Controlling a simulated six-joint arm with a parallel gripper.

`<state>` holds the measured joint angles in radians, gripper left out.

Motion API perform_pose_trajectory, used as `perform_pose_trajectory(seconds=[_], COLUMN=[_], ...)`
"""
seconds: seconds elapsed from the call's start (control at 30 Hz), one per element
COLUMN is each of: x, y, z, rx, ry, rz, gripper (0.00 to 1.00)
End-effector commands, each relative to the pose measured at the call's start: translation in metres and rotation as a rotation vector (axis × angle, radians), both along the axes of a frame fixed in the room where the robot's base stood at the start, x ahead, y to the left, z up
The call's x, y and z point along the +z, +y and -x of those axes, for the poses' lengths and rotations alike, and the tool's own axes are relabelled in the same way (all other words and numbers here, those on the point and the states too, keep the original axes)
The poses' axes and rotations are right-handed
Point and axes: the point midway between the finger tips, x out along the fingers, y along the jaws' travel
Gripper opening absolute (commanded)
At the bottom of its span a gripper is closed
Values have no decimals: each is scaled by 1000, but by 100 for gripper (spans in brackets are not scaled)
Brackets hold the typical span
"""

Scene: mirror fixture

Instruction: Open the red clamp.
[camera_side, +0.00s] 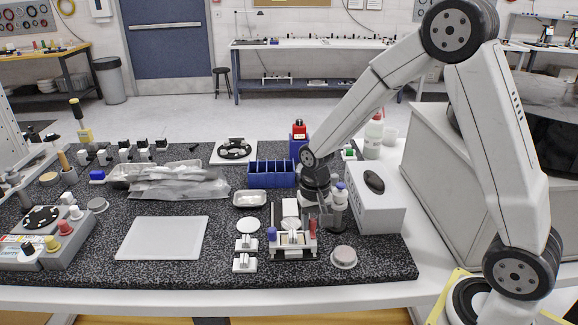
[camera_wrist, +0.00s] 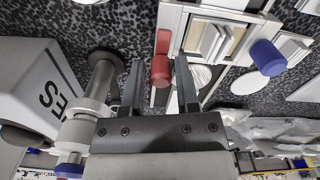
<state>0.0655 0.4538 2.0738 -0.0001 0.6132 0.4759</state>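The mirror fixture (camera_side: 293,252) stands near the front of the dark speckled table, with a red clamp (camera_side: 313,233) on its right and a blue clamp (camera_side: 272,233) on its left. In the wrist view the red clamp (camera_wrist: 161,70) appears between the two dark fingers, and the blue clamp (camera_wrist: 268,58) is on the far side of the fixture (camera_wrist: 215,38). My gripper (camera_wrist: 160,64) is open, with a visible gap on both sides of the red clamp. In the side view my gripper (camera_side: 324,216) is just above and behind the red clamp. I cannot tell whether its fingertips are level with it.
A bottle (camera_side: 338,208) stands close to the right of my gripper, beside a white box (camera_side: 376,207). A round disc (camera_side: 343,258) lies right of the fixture, small white mounts (camera_side: 245,262) left of it. A blue bin (camera_side: 270,175) is behind. A white plate (camera_side: 162,238) lies farther left.

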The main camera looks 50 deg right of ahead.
Motion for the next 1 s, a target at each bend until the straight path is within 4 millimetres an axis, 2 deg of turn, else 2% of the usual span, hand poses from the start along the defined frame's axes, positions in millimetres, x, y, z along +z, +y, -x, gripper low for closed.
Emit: perform_pose_trajectory(seconds=[0.07, 0.57, 0.77, 1.0], x=[0, 7, 25, 55], y=[0, 0, 0, 0], z=[0, 0, 0, -1], rx=[0, 2, 2, 1], ry=[0, -1, -2, -4], rz=[0, 0, 0, 0], gripper=[62, 62, 62, 62])
